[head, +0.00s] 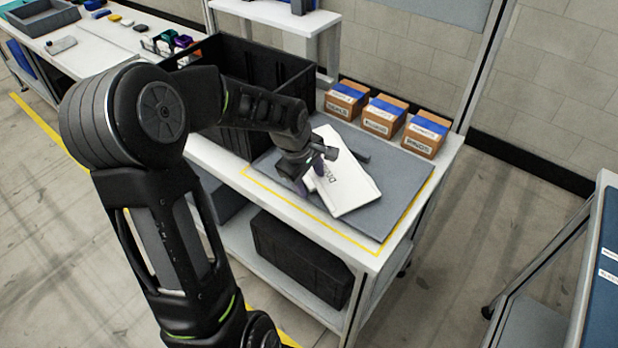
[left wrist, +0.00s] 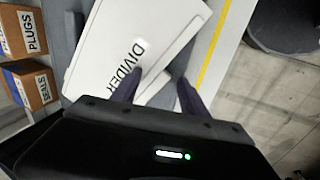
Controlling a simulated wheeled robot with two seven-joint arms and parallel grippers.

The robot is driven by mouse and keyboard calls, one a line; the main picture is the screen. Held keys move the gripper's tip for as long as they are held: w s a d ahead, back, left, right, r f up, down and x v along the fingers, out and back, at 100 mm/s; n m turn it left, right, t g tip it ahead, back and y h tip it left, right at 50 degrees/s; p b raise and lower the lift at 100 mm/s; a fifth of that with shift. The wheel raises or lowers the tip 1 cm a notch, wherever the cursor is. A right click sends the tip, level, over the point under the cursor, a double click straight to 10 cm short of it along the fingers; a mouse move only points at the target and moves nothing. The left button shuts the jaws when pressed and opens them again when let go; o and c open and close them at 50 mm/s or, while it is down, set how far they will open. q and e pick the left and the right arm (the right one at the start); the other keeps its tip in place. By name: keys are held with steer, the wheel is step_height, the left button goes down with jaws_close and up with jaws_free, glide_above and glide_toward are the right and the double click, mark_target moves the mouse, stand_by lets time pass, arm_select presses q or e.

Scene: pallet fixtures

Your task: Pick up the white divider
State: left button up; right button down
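The white divider (head: 345,187) is a flat panel marked "DIVIDER" over a grey mat (head: 402,192) on the workbench. Whether it lies flat or is slightly tilted is hard to tell. In the left wrist view the divider (left wrist: 150,35) fills the upper middle. My left gripper (head: 309,174) is at the divider's near left edge. In the left wrist view the left gripper (left wrist: 158,90) has its fingers apart, one over the divider and one beyond its edge over the mat. Contact cannot be made out. My right gripper is not in view.
A large black crate (head: 225,75) stands left of the mat. Cardboard boxes with blue tops (head: 383,117) line the back, labelled in the wrist view, including a "SEALS" box (left wrist: 30,84). A dark bin (head: 300,257) sits on the lower shelf. The mat's right side is clear.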

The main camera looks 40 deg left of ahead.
arm_select(q)
steer(key=shift+f, duration=0.15)
jaws_close()
steer(key=shift+s, duration=0.1)
